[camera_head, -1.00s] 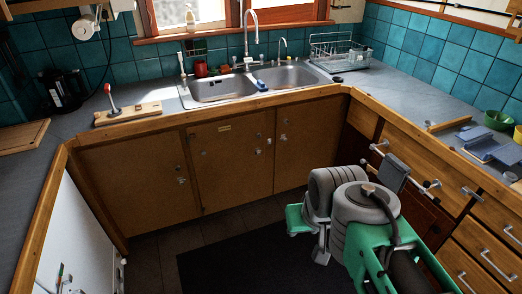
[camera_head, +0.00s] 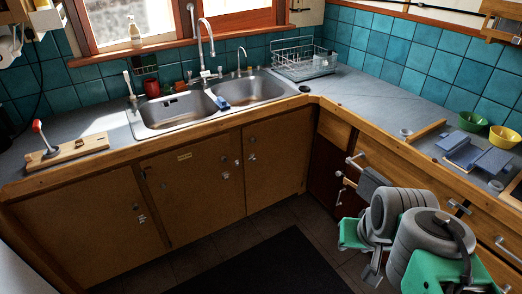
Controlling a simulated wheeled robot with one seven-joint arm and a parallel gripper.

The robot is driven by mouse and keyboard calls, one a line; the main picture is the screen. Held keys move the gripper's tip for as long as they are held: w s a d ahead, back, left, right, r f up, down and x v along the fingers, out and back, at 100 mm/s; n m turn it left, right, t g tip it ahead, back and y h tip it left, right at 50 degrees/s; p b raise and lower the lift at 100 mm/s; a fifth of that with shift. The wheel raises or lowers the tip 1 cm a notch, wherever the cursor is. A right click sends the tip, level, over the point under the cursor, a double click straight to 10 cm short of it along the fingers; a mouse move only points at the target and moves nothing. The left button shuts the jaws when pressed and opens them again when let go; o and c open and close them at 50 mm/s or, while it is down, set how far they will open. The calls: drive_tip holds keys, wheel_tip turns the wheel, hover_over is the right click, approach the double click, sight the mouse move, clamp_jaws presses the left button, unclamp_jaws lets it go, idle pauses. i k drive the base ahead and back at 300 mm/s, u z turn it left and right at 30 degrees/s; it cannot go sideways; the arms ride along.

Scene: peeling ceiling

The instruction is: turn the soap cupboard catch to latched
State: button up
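Brown cupboard doors run below the sink. The middle door (camera_head: 190,195) carries a small label plate (camera_head: 185,156), too small to read, so I cannot confirm that it is the soap cupboard. Metal catches show near its right edge (camera_head: 225,176) and on the door to its right (camera_head: 252,157). I cannot tell how any catch is turned. The door at left (camera_head: 85,235) has its own metal fitting (camera_head: 140,211). What seems to be my gripper (camera_head: 371,269) is at the lower right, well apart from these doors; its fingers are not clear.
The double sink (camera_head: 175,113) is set in the counter above the doors. A wooden board with a red-topped lever (camera_head: 68,152) stands at left. A rail with a grey cloth (camera_head: 372,182) is beside my arm. The dark floor mat (camera_head: 262,265) is clear.

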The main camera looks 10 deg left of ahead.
sight(198, 200)
drive_tip(key=z, duration=0.2)
drive_tip(key=i, duration=1.05)
drive_tip(key=u, duration=0.85)
drive_tip(key=i, duration=0.7)
drive_tip(key=u, duration=0.65)
